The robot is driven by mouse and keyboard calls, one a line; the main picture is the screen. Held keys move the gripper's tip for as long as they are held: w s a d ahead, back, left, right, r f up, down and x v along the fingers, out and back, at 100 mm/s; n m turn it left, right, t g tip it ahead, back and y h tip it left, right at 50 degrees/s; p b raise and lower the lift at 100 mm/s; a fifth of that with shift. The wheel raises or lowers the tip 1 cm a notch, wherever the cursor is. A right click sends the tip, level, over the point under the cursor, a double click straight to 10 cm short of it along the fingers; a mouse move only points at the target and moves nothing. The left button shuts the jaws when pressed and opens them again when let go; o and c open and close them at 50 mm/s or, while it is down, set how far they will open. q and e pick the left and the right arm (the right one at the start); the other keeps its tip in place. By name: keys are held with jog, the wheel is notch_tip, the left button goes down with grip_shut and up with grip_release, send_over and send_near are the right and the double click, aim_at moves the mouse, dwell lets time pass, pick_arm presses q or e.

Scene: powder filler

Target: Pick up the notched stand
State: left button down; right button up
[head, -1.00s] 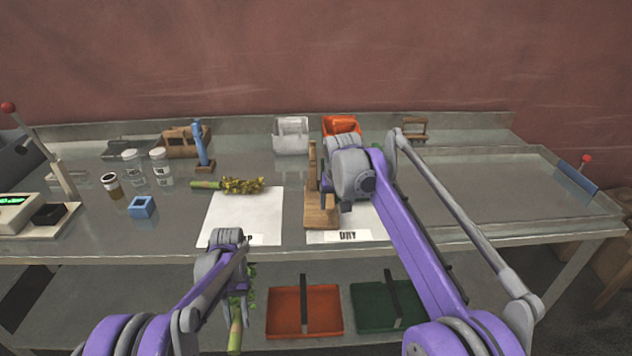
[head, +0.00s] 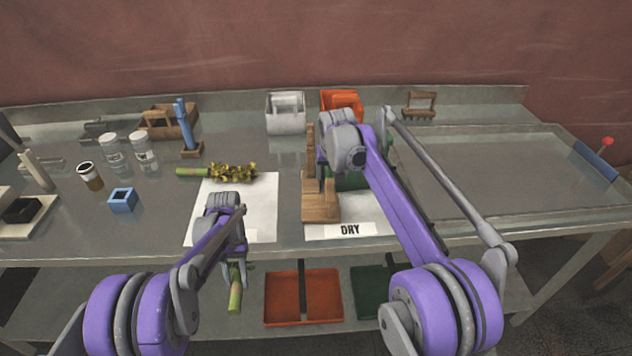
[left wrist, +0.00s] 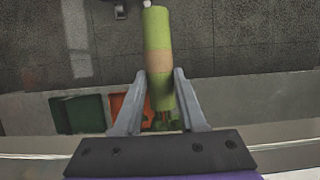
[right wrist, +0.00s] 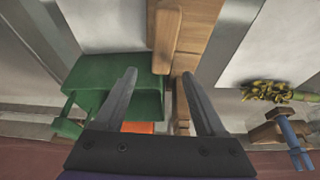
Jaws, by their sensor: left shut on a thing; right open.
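The notched stand (head: 320,206) is light brown wood with a flat base and a tall upright. It stands on the table at the left edge of the sheet marked DRY. My right gripper (right wrist: 158,78) is open, and the stand's wood (right wrist: 200,30) shows between and beyond its fingers, closer to the right finger. I cannot tell if they touch. In the head view my right arm hides part of the gripper. My left gripper (left wrist: 155,100) is shut on a green bundle with a tan band (left wrist: 158,62), held in front of the table edge; its handle hangs down in the head view (head: 235,290).
A green box (right wrist: 115,95) stands close by the right gripper. White (head: 286,115) and orange (head: 341,100) bins stand behind. A red tray (head: 285,298) sits on the lower shelf.

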aim_at(330, 181)
jog(key=x, duration=0.7)
jog(key=shift+w+f, duration=0.15)
grip_shut()
